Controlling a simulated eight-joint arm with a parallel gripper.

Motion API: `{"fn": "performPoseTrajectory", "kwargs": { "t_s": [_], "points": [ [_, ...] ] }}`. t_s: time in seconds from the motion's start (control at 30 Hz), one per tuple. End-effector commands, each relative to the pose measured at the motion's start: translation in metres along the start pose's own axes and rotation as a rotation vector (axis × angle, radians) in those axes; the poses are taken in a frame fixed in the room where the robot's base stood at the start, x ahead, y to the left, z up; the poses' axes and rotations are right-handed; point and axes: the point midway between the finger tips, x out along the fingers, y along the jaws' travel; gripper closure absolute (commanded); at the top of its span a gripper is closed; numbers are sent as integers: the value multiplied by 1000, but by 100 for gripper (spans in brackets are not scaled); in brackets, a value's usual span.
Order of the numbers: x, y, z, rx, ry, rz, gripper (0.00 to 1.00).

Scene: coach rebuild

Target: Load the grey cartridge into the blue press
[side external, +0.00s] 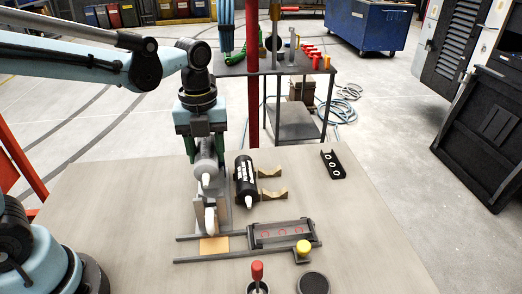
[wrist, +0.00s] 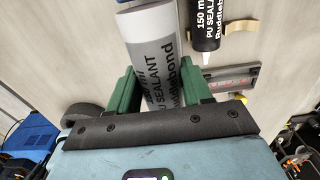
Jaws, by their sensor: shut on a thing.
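The grey cartridge (side external: 206,172) has a pale nozzle pointing toward the front of the table in the side view. My gripper (side external: 205,151) is shut on it from above, one green finger on each side. In the wrist view, the grey cartridge (wrist: 160,60), lettered "PU SEALANT", lies between the fingers of my gripper (wrist: 158,84). I cannot tell whether the cartridge touches anything below. I cannot clearly make out a blue press.
A black cartridge (side external: 246,178) lies just right of the grey one, beside wooden cradles (side external: 272,194). A dark bracket with holes (side external: 333,165) lies farther right. A grey rail fixture (side external: 282,233) with a yellow knob (side external: 303,247) and a red-handled tool (side external: 257,272) are in front.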

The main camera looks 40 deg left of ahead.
Motion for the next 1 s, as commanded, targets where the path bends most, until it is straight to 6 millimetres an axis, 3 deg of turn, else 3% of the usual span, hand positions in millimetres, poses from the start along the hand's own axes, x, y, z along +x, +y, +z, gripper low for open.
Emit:
{"fn": "performPoseTrajectory", "kwargs": {
  "t_s": [0.5, 1.0],
  "points": [
    [40, 0, 0, 1, 0, 0, 89],
    [46, 1, 0, 0, 0, 0, 89]
  ]
}}
